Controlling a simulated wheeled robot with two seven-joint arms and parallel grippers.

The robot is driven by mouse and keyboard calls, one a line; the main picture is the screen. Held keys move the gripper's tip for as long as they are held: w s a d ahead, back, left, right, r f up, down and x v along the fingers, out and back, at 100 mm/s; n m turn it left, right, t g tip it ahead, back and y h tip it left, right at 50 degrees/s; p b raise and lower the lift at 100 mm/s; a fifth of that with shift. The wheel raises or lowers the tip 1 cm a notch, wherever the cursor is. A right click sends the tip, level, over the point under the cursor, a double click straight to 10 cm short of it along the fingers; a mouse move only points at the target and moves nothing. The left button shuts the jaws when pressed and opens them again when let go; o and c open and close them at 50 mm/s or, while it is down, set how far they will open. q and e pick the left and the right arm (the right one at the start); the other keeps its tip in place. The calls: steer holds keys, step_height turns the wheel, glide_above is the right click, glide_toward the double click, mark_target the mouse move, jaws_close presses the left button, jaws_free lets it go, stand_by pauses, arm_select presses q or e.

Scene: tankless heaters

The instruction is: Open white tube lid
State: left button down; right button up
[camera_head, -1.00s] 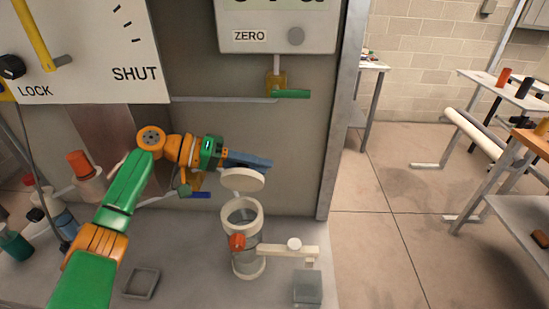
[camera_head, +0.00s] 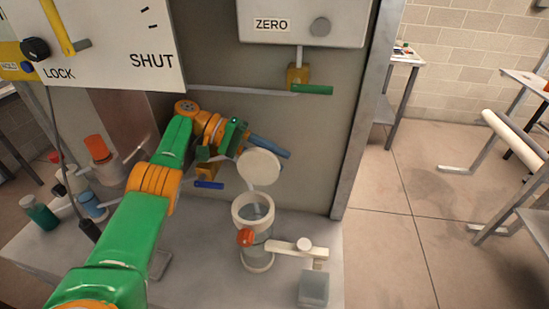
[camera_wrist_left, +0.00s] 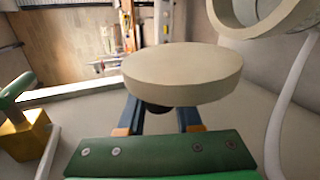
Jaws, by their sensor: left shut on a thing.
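The white tube (camera_head: 258,246) stands upright on the grey ledge, with its round mouth open and an orange-red knob (camera_head: 245,237) on its side. The round cream-white lid (camera_head: 259,166) is off the mouth, tilted up above the tube's rim with its flat face toward the head camera. My left gripper (camera_head: 268,146) is shut on the lid from behind. In the left wrist view the lid (camera_wrist_left: 183,72) covers the fingertips, with a dark knob partly showing between the blue fingers (camera_wrist_left: 161,112). The tube's rim (camera_wrist_left: 238,22) shows at upper right. My right gripper is out of view.
A white lever arm (camera_head: 285,247) and a grey block (camera_head: 314,288) sit right of the tube. Several bottles (camera_head: 40,213) stand at left. A pipe with a green-handled valve (camera_head: 312,89) runs above. The panel's metal edge post (camera_head: 365,110) is at right.

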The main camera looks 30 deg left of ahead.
arm_select(q)
steer(key=shift+f, duration=0.15)
stand_by(0.4)
steer(key=c, duration=0.6)
jaws_free()
steer(key=shift+w, duration=0.1)
